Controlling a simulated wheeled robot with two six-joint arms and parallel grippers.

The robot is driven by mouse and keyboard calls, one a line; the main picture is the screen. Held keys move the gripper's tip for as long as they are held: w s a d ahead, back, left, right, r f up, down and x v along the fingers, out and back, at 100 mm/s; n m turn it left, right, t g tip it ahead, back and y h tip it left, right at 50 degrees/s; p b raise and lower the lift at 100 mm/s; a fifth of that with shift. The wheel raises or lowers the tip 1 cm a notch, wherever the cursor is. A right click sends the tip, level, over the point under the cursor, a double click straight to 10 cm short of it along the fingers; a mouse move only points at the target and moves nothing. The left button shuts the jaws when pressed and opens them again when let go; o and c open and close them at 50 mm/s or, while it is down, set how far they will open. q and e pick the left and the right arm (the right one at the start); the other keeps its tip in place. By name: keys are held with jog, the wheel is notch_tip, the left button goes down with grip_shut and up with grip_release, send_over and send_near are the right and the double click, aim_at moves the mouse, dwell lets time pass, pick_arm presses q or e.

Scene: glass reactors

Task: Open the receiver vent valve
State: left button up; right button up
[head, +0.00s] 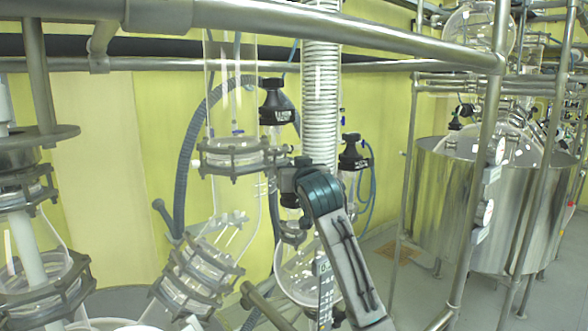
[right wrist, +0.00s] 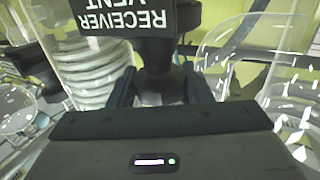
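The receiver vent valve shows in the right wrist view. Its black label block (right wrist: 130,15) reads "RECEIVER VENT" upside down, and its dark handle (right wrist: 160,62) tapers towards my gripper. My right gripper (right wrist: 162,92) has one finger on each side of this handle; I cannot tell whether both fingers press on it. In the head view my right gripper (head: 288,176) is at the middle, in front of the glassware above the round receiver flask (head: 300,270). It hides most of what is behind it there. The valve's turn position is not clear. My left gripper is not in view.
Two other black labelled valves (head: 275,112) (head: 352,158) stand close by, above and to the right. A coiled glass condenser (head: 320,90), a clamped glass joint (head: 197,275) and steel rails (head: 340,32) crowd the space. A steel vessel (head: 480,205) stands at right.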

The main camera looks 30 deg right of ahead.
jog(key=shift+d+n+t+y, duration=0.1)
jog(key=shift+n+t+y, duration=0.15)
jog(key=shift+n+y, duration=0.9)
jog(key=shift+d+n+t+y, duration=0.1)
jog(key=shift+n+t+y, duration=0.15)
jog(key=shift+n+y, duration=0.85)
jog(key=shift+a+n+g+y, duration=0.1)
jog(key=shift+n+g+y, duration=0.15)
jog(key=shift+n+y, duration=0.8)
jog(key=shift+n+g+y, duration=0.2)
jog(key=shift+n+y, duration=0.05)
jog(key=shift+y, duration=1.45)
jog(key=shift+a+n+g+y, duration=0.1)
jog(key=shift+n+g+y, duration=0.15)
jog(key=shift+n+y, duration=0.8)
jog(key=shift+m+y, duration=0.35)
jog(key=shift+m, duration=0.05)
jog(key=o, duration=0.8)
jog(key=shift+c, duration=0.2)
jog(key=m+t+h, duration=0.1)
jog(key=m+h, duration=0.3)
jog(key=h, duration=0.2)
jog(key=shift+a+h, duration=0.1)
jog(key=shift+h, duration=0.2)
jog(key=shift+m+g+h, duration=0.3)
jog(key=shift+m+h, duration=1.9)
jog(key=shift+h, duration=0.9)
